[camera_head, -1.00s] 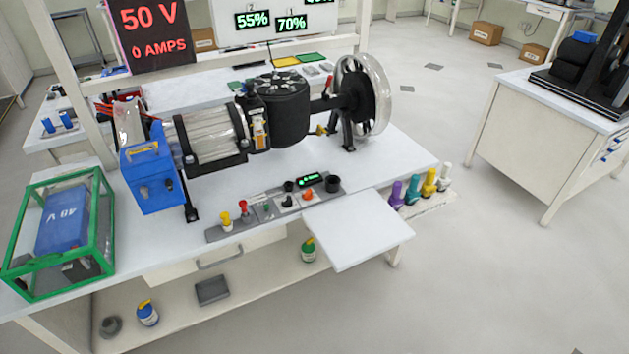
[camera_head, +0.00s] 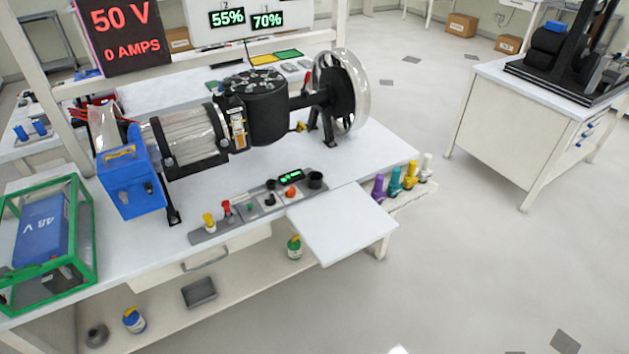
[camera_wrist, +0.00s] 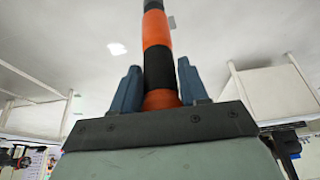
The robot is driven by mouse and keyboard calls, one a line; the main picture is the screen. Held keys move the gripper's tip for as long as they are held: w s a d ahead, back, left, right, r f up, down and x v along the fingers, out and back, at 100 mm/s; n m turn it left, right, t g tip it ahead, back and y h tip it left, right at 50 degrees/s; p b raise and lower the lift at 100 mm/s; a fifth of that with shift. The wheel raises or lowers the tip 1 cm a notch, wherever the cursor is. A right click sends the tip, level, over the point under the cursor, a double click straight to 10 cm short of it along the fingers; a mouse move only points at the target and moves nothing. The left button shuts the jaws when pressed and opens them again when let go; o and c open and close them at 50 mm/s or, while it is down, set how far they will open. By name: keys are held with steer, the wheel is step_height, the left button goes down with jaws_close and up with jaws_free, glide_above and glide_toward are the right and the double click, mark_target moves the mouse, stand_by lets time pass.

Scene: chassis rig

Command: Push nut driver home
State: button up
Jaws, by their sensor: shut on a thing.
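In the wrist view my gripper (camera_wrist: 157,85) has its two blue fingers shut on an orange-and-black banded handle (camera_wrist: 159,65) with a grey end at the top edge. I cannot tell for sure that this tool is the nut driver. In the head view my gripper does not show. Several upright coloured handles stand in a row at the right end of the bench: purple (camera_head: 379,187), teal (camera_head: 395,181), yellow (camera_head: 410,175) and white (camera_head: 426,168). Their lower ends are hidden in or behind the pale ledge (camera_head: 412,200).
A motor rig with a black drum (camera_head: 267,115) and a clear-rimmed wheel (camera_head: 341,92) fills the bench. A control strip (camera_head: 258,208) and a white pull-out board (camera_head: 342,224) lie at the front. A green-framed box (camera_head: 82,245) stands left. Floor at right is open.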

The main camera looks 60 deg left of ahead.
stand_by(0.5)
steer(key=s+a+r+n+y, duration=0.1)
steer(key=s+a+n, duration=0.15)
steer(key=a, duration=1.15)
steer(key=s+a+r+n+y, duration=0.1)
steer(key=s+a+r+n, duration=0.15)
steer(key=a, duration=1.25)
steer(key=s+a+r+n+y, duration=0.1)
steer(key=s+a+n, duration=0.15)
steer(key=a, duration=1.15)
steer(key=s+a+r+n+g, duration=0.2)
steer(key=s+a+n, duration=0.3)
steer(key=a, duration=1.1)
steer(key=s+a+r+n+g, duration=0.2)
steer(key=s+a+r+n, duration=0.3)
steer(key=s+a, duration=0.7)
steer(key=s+a+r+n+g+y, duration=0.1)
steer(key=s+a+r+n, duration=0.3)
steer(key=a, duration=1.7)
steer(key=shift+s+n+g, duration=0.8)
steer(key=shift+s+n, duration=0.15)
steer(key=shift+s, duration=1.55)
